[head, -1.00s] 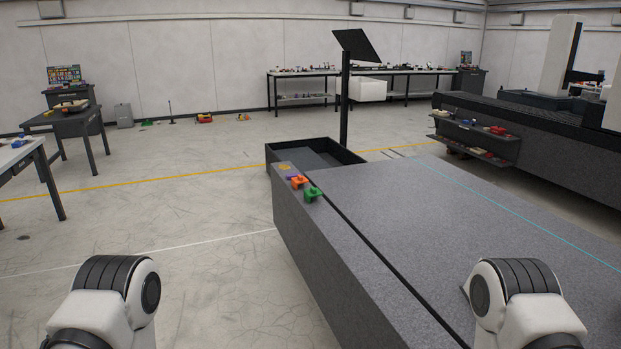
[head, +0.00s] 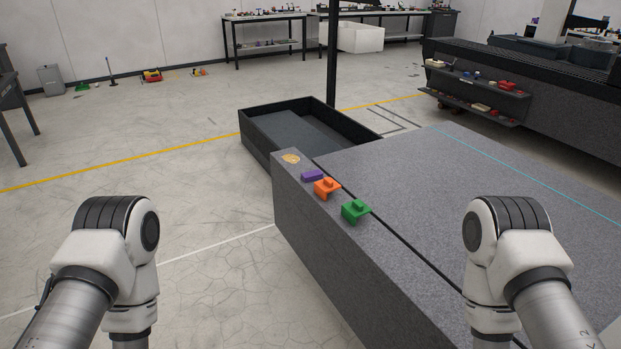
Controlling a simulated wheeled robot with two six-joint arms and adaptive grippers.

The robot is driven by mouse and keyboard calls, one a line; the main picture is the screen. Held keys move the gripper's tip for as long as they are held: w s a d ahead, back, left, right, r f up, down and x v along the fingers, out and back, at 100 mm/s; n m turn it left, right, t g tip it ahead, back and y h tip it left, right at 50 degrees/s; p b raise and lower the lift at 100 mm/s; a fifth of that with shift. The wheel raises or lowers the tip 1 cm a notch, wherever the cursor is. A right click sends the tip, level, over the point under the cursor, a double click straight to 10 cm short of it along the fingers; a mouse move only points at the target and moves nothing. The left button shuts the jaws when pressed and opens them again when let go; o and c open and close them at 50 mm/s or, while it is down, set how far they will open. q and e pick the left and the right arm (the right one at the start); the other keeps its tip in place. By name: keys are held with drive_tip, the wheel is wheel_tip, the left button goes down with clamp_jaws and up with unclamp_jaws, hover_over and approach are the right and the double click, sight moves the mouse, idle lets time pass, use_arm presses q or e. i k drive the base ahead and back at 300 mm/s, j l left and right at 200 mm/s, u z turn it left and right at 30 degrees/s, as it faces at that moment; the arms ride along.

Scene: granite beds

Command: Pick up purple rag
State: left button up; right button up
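A small purple rag (head: 312,175) lies on the near-left ledge of the granite bed (head: 470,200), close to its far corner. It lies between a round tan item and an orange piece. Both my arms show at the lower left and lower right of the head view, bent downward. Neither gripper is in the picture, so their fingers cannot be seen. Nothing touches the rag except the ledge under it.
An orange piece (head: 326,188) and a green piece (head: 355,210) sit along the same ledge. A tan round item (head: 291,159) lies at the corner. A dark open tray (head: 262,148) stands beyond the bed's end.

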sight(308, 177)
drive_tip(key=i+j+z, duration=0.1)
drive_tip(key=i+j, duration=0.2)
drive_tip(key=i+j+z, duration=0.1)
drive_tip(key=i+j, duration=0.2)
drive_tip(key=i+j+z, duration=0.15)
drive_tip(key=i+j, duration=0.15)
drive_tip(key=i+j+z, duration=0.1)
drive_tip(key=i+j, duration=0.15)
drive_tip(key=j, duration=0.2)
drive_tip(key=i+j+z, duration=0.1)
drive_tip(key=i+j, duration=0.15)
drive_tip(key=i+j+z, duration=0.1)
drive_tip(key=i+j, duration=0.15)
drive_tip(key=j, duration=0.3)
drive_tip(key=i+j+z, duration=0.1)
drive_tip(key=j, duration=0.3)
drive_tip(key=i+j+z, duration=0.1)
drive_tip(key=i+j, duration=0.2)
drive_tip(key=j, duration=0.15)
drive_tip(key=i, duration=0.5)
